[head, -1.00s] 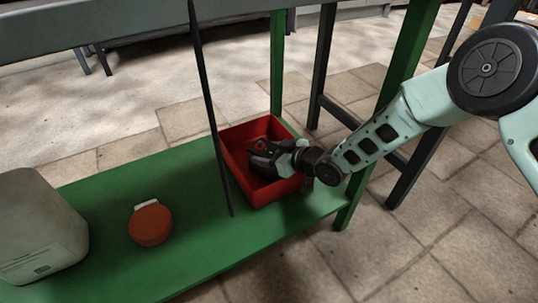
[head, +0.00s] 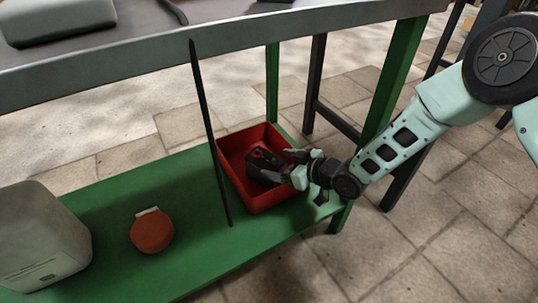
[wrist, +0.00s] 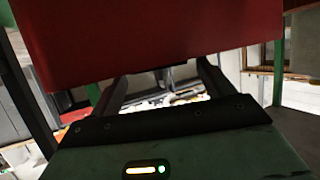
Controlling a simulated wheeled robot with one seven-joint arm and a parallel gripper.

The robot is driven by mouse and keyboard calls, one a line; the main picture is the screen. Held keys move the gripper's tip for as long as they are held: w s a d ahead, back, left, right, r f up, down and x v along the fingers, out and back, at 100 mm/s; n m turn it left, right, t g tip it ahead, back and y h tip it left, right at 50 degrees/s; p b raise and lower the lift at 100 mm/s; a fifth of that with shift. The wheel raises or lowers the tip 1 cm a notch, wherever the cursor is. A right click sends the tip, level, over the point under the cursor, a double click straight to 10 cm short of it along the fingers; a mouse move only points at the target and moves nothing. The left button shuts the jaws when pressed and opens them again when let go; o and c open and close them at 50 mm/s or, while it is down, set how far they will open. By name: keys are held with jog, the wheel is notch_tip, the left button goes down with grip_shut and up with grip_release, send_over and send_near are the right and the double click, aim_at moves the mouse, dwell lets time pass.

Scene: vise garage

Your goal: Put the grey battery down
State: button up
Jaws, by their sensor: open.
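A dark grey block with a red detail on top, which I take to be the grey battery (head: 263,156), lies inside the red bin (head: 270,200) on the green shelf. It looks slightly tilted, and its underside is hidden. My gripper (head: 278,169) is open at the right side of the bin, close to the battery. I cannot tell whether a finger still touches it. In the wrist view my two fingers (wrist: 163,80) are spread with no battery seen between them. A red bin surface (wrist: 150,40) fills the top of that view.
The green shelf (head: 115,195) holds an orange-red round container (head: 152,232) and a pale grey canister (head: 38,240) left of the bin. A thin dark bar (head: 209,130) stands at the bin's left. The grey bench top (head: 230,42) is above, with green legs at right.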

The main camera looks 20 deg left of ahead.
jog(key=p+v, duration=0.2)
jog(key=v, duration=0.4)
jog(key=s+d+r+m+h, duration=0.35)
jog(key=d+r+h, duration=0.4)
jog(key=r, duration=0.45)
jog(key=s+d+r+m+g+h, duration=0.1)
jog(key=s+d+r+g+h, duration=0.1)
jog(key=s+d+r, duration=0.3)
jog(key=s+d+r+m+g+h, duration=0.2)
jog(key=s+d+r, duration=0.2)
jog(key=s+d, duration=0.7)
jog(key=s, duration=0.5)
jog(key=shift+s+r+h, duration=0.35)
jog(key=shift+s+r, duration=0.05)
jog(key=shift+d, duration=0.1)
notch_tip(320, 180, up, 50)
jog(key=p, duration=4.9)
jog(key=shift+f+p, duration=0.2)
jog(key=shift+p, duration=0.15)
